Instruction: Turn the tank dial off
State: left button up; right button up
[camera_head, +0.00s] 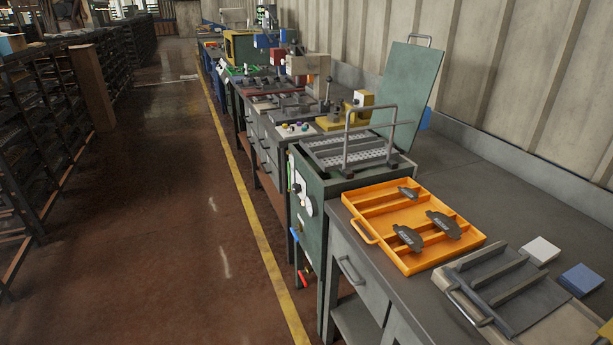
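The green tank (313,236) stands in the row of benches at the middle of the view. Its green lid (408,88) is raised at the back, and a metal rack with tall handles (345,150) sits at its open top. Neither of my grippers is in view.
An orange tray (424,265) with several compartments and dark brake shoes (409,237) lies on the nearer bench. A grey metal fixture (520,290) and white and blue blocks (581,279) lie right of it. The brown aisle floor (170,200) is clear; dark shelving (40,130) lines the left.

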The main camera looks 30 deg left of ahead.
aim_at(296, 188)
jog(key=i+j, duration=0.15)
jog(key=j, duration=0.2)
jog(key=i+j+z, duration=0.1)
jog(key=j, duration=0.3)
jog(key=i+j, duration=0.4)
jog(key=j, duration=0.35)
jog(key=i+j+z, duration=0.1)
jog(key=j, duration=0.25)
